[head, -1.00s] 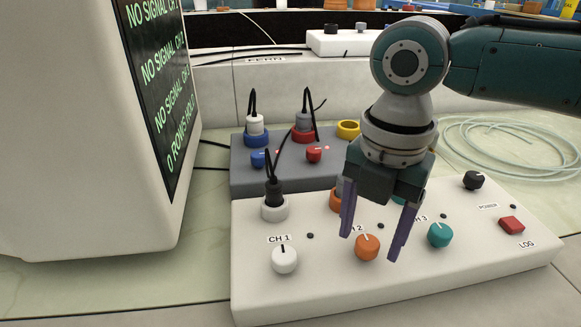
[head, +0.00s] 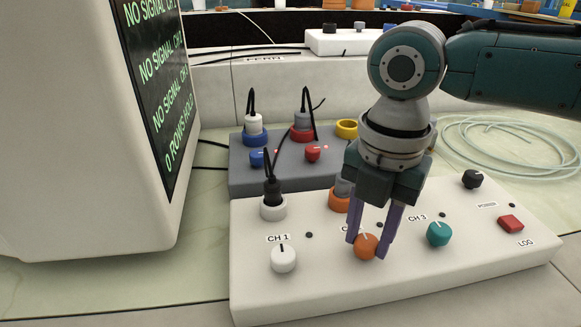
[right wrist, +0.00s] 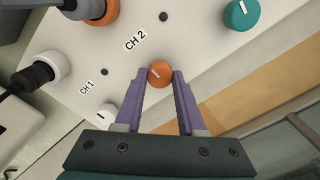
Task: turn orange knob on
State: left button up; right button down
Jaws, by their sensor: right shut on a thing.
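The orange knob (head: 365,247) sits on the white control box (head: 310,290) below the CH 2 label, between the white CH 1 knob (head: 284,259) and the teal CH 3 knob (head: 439,234). My right gripper (head: 368,248) comes down from above with its purple fingers on either side of the orange knob, shut on it. In the right wrist view the orange knob (right wrist: 160,74) is between the fingertips, with a pale pointer line on its top. The CH 2 label is partly hidden by a finger in the head view. My left gripper is not in view.
A large monitor (head: 80,130) with green "NO SIGNAL" text stands at the left. A grey box (head: 245,178) with coloured knobs and plugs is behind the white box. A red LOG button (head: 511,223) and a black knob (head: 472,179) are at the right. Coiled tubing (head: 515,150) lies behind.

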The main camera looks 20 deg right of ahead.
jog(key=shift+r, duration=0.1)
jog(key=shift+r+m+p, duration=0.15)
jog(key=shift+m+p, duration=0.65)
jog(key=shift+p, duration=0.3)
jog(key=shift+m+p, duration=1.2)
jog(key=shift+p, duration=0.05)
jog(key=m+p, duration=0.2)
jog(key=m, duration=0.1)
jog(key=shift+m+p, duration=0.3)
jog(key=shift+p, duration=0.05)
jog(key=m+p, duration=0.2)
jog(key=m, duration=0.3)
jog(key=shift+m+p, duration=0.3)
jog(key=shift+p, duration=0.05)
jog(key=m+p, duration=0.1)
jog(key=m, duration=0.2)
jog(key=shift+m, duration=0.3)
jog(key=shift+f+m+p, duration=0.2)
jog(key=shift+m+p, duration=0.1)
jog(key=shift+m, duration=0.3)
